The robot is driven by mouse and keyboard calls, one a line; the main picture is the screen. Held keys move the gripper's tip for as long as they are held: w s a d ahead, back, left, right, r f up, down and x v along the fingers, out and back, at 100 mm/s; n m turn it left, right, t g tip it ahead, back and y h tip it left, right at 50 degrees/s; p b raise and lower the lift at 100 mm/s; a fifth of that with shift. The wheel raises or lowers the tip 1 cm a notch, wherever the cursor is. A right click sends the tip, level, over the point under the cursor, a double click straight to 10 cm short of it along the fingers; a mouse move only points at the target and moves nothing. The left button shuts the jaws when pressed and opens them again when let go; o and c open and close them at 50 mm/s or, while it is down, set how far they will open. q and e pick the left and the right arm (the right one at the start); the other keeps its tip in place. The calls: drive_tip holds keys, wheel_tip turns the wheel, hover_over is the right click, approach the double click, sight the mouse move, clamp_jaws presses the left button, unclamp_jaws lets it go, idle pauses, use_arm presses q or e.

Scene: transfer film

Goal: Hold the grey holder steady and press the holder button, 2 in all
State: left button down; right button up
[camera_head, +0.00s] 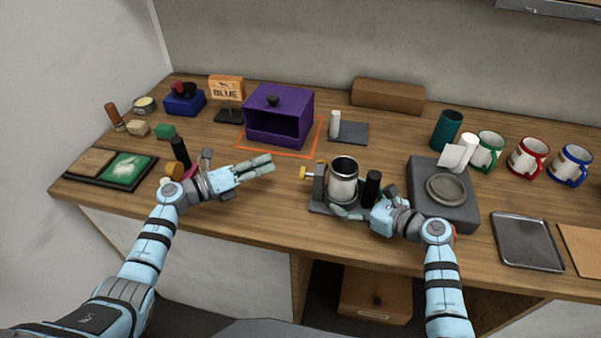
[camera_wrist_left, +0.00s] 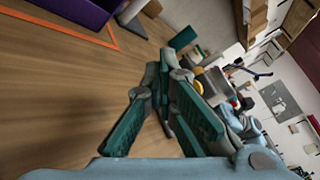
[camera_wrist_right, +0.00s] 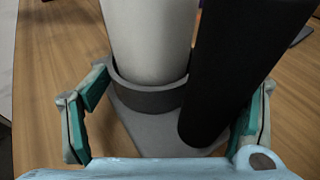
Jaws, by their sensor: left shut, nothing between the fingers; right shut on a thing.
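The grey holder (camera_head: 320,207) stands near the front edge of the table, with a metal cup (camera_head: 343,180) upright in its ring. A yellow button (camera_head: 303,173) sticks out at the holder's left side. A black upright cylinder (camera_head: 372,186) stands at its right side. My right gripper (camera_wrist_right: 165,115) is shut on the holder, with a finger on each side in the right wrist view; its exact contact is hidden. In that view the holder's ring (camera_wrist_right: 150,98) surrounds the cup. My left gripper (camera_head: 266,164) is shut and empty, left of the button and apart from it.
A grey block with a round dish (camera_head: 447,190) stands right of the holder. A purple box (camera_head: 279,115) stands behind, on an orange outline. A black metal tray (camera_head: 526,242) lies at right. A black upright post (camera_head: 180,152) stands behind my left wrist. Bare wood lies before the purple box.

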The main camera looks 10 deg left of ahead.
sight(303, 173)
drive_tip(key=shift+s+f, duration=0.1)
drive_tip(key=shift+f, duration=0.25)
use_arm(q)
drive_tip(key=a, duration=0.4)
drive_tip(key=shift+s, duration=0.1)
drive_tip(key=shift+d, duration=0.1)
drive_tip(key=shift+d, duration=0.15)
drive_tip(key=d, duration=0.8)
drive_tip(key=shift+d, duration=0.25)
drive_tip(key=shift+d, duration=0.15)
idle(0.9)
drive_tip(key=shift+d, duration=0.25)
